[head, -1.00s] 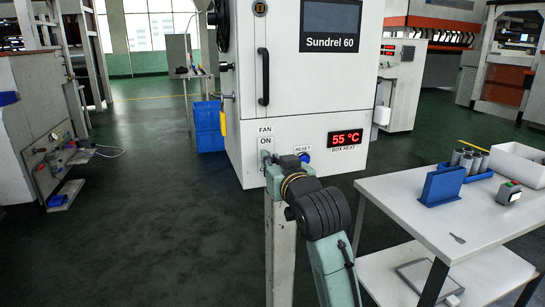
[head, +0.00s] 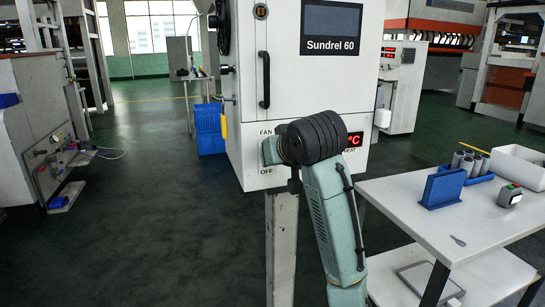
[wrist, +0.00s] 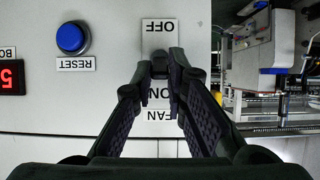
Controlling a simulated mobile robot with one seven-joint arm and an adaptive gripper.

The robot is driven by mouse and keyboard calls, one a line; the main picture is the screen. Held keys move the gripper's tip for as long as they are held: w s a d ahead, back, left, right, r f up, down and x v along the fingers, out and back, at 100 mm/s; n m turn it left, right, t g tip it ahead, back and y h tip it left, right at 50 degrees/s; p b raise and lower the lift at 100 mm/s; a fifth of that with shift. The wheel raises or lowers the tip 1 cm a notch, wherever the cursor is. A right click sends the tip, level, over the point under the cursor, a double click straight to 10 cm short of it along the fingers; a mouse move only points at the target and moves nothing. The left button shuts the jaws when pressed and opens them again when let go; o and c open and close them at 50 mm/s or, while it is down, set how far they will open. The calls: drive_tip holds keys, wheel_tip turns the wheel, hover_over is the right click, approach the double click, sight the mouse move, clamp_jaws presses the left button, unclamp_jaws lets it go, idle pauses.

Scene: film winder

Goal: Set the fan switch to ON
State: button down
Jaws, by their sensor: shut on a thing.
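The fan switch (wrist: 160,57) is on the white front of the machine. The upside-down wrist view shows its plate with OFF above and ON below, and a FAN label beneath. My gripper (wrist: 161,67) has its dark fingertips closed together at the switch's lever, between the two words. The fingers cover much of the lever, so I cannot tell exactly which way it sits. In the head view my arm hides the switch itself; only the FAN label (head: 266,132) and the OFF label (head: 266,169) show around my wrist.
A blue RESET button (wrist: 72,39) is beside the switch, with a red display (wrist: 10,78) beyond it. The machine (head: 285,90) has a black door handle (head: 263,79). A white table (head: 415,215) stands at the right.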

drive_tip(key=c, duration=1.6)
unclamp_jaws()
drive_tip(key=v, duration=1.2)
